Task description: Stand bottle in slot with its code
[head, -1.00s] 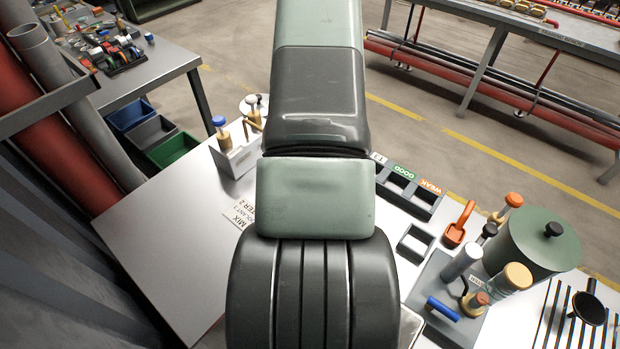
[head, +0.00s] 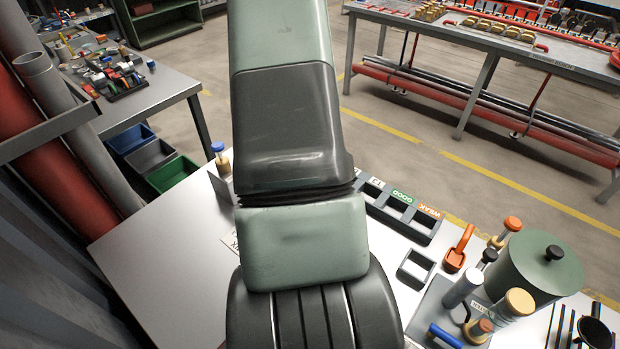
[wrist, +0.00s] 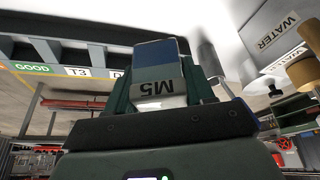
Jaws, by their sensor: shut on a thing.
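My gripper (wrist: 158,82) shows in the wrist view and is shut on a bottle (wrist: 157,58). In the head view my arm hides the gripper and the bottle. A grey slot rack (head: 398,222) stands on the table right of my arm, with GOOD and WEAK tags. In the wrist view the rack (wrist: 75,88) shows at upper left, with GOOD, T3 and a partly hidden tag. The bottle appears apart from the rack.
A green lidded pot (head: 540,272), an orange-handled item (head: 458,250) and several cylinders crowd the table's right. A small grey open frame (head: 412,284) lies before the rack. A blue-capped bottle (head: 220,160) stands at left. A WATER-labelled box (wrist: 278,32) shows in the wrist view.

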